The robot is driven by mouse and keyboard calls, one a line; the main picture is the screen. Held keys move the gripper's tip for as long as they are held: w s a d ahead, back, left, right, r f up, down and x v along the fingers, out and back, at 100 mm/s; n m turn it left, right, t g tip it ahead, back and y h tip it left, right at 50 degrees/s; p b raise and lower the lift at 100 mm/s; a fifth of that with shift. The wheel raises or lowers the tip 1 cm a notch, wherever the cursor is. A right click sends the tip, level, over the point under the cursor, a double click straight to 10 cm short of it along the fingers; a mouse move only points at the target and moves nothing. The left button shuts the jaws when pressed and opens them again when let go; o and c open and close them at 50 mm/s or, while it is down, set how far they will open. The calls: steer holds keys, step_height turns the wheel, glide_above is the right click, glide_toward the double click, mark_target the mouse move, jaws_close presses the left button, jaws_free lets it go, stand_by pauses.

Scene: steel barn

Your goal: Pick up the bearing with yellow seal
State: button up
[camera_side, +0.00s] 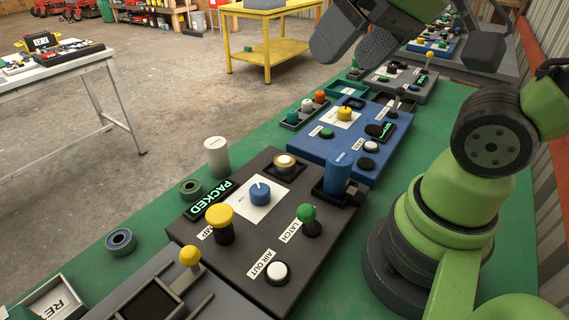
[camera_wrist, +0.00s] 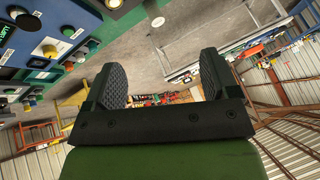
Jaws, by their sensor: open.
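The bearing with the yellow seal (camera_side: 285,163) appears to be the ring with a yellowish band, sitting in a square recess at the back of the dark grey panel (camera_side: 237,258). Its top looks pale; fine detail is too small to tell. My gripper (camera_side: 356,42) is open and empty, well above the bench and up and right of this bearing in the side view. In the wrist view, my gripper's two ribbed fingers (camera_wrist: 164,72) are wide apart with nothing between them.
A green-seal bearing (camera_side: 190,189) and a blue-seal bearing (camera_side: 120,242) lie on the green bench (camera_side: 110,275). A white cylinder (camera_side: 216,157) stands behind the dark panel. Knobs, a blue cylinder (camera_side: 337,174) and a blue panel (camera_side: 318,148) crowd the bearing's right side.

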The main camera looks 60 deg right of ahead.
steer(key=w+d+f+n+g+h, duration=0.1)
steer(key=w+d+f+n+g, duration=0.15)
steer(key=w, duration=0.45)
steer(key=n+g, duration=0.4)
steer(key=n, duration=0.1)
glide_toward(285, 160)
steer(key=f, duration=0.3)
steer(key=shift+s+f+n+h, duration=0.2)
steer(key=shift+f+n+h, duration=0.1)
steer(key=shift+h, duration=0.1)
steer(key=f, duration=0.5)
steer(key=shift+w+a+f, duration=0.3)
steer(key=shift+a+f, duration=0.05)
steer(key=shift+a, duration=0.05)
steer(key=c, duration=1.1)
steer(key=shift+c, duration=0.2)
